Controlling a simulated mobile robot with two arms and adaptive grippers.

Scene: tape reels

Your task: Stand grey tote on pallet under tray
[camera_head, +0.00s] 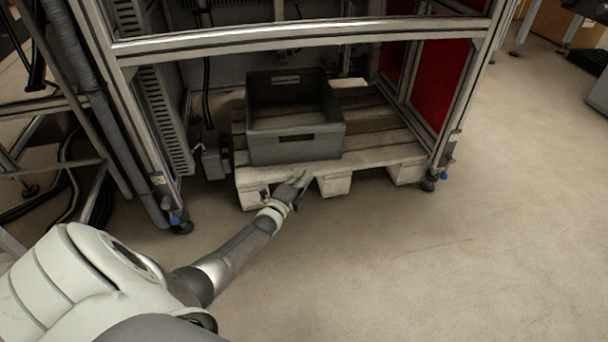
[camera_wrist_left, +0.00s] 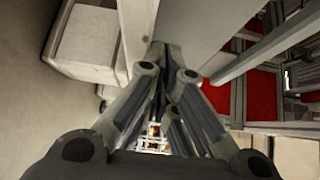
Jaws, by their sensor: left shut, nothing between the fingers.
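The grey tote (camera_head: 295,141) stands upright on the wooden pallet (camera_head: 385,157), towards its left side, inside the lower bay of a metal frame. The tote looks empty, with a handle slot in its front wall. My left gripper (camera_head: 302,180) is shut and empty at the pallet's front edge, just below the tote's front wall. In the left wrist view my gripper's fingers (camera_wrist_left: 165,95) lie close together, with a pale block of the pallet (camera_wrist_left: 85,42) at upper left. I cannot tell whether the fingers touch the pallet or tote. My right gripper is not in view. I cannot make out the tray.
The frame's front posts (camera_head: 130,130) and (camera_head: 462,110) flank the bay, and a crossbar (camera_head: 300,38) runs above the tote. Red panels (camera_head: 438,80) close the right side. A dark cable and box (camera_head: 213,155) are left of the pallet.

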